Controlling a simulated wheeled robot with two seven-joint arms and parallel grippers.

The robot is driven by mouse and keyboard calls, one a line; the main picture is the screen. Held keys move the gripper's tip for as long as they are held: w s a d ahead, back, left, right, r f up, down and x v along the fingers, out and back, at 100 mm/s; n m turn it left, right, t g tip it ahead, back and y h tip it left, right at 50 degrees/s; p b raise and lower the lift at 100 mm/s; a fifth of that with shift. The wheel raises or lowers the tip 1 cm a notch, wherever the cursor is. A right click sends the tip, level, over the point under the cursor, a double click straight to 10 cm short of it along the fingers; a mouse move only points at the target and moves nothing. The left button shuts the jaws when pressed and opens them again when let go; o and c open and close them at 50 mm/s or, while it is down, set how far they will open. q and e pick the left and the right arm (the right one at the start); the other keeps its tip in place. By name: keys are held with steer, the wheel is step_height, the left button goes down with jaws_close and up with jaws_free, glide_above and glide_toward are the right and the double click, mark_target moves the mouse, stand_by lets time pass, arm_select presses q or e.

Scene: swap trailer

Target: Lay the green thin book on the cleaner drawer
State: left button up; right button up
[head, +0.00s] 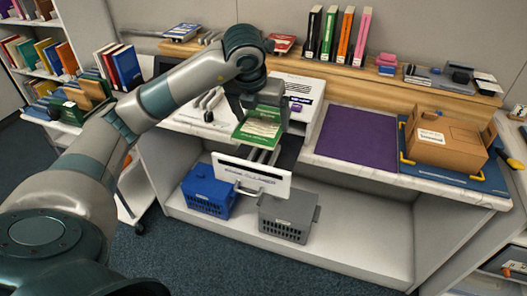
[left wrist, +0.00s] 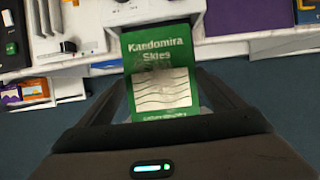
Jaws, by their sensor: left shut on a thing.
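The green thin book (head: 258,127) is held by my left gripper (head: 262,103) above the front of the desk. In the left wrist view the book (left wrist: 158,60) shows its cover with white title lettering and a pale wavy picture, between the two fingers (left wrist: 168,108). My left gripper is shut on it. Below the book, a drawer (head: 251,176) is pulled out from under the desk; its white front has a label strip and a handle. The label is too small to read, and the book and gripper hide part of the drawer. My right gripper does not show.
A blue basket (head: 208,191) and a grey basket (head: 287,217) stand on the low shelf near the drawer. A purple mat (head: 358,138) lies bare on the desk. A brown box (head: 446,140) sits on a blue tray at right. Upright binders (head: 345,35) stand behind.

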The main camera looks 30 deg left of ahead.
mark_target(260, 128)
arm_select(q)
step_height(260, 128, down, 5)
steer(key=shift+f+p, duration=0.15)
steer(key=shift+p, duration=0.45)
steer(key=shift+f, duration=0.45)
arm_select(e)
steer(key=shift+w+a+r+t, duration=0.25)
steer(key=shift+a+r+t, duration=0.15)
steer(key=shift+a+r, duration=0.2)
arm_select(q)
steer(key=shift+f, duration=0.15)
steer(key=shift+f+p, duration=0.3)
steer(key=shift+f, duration=1.35)
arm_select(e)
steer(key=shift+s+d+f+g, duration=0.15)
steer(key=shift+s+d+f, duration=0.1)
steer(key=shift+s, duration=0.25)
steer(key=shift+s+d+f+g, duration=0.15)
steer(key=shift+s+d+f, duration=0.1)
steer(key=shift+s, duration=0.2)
arm_select(q)
steer(key=shift+f, duration=0.1)
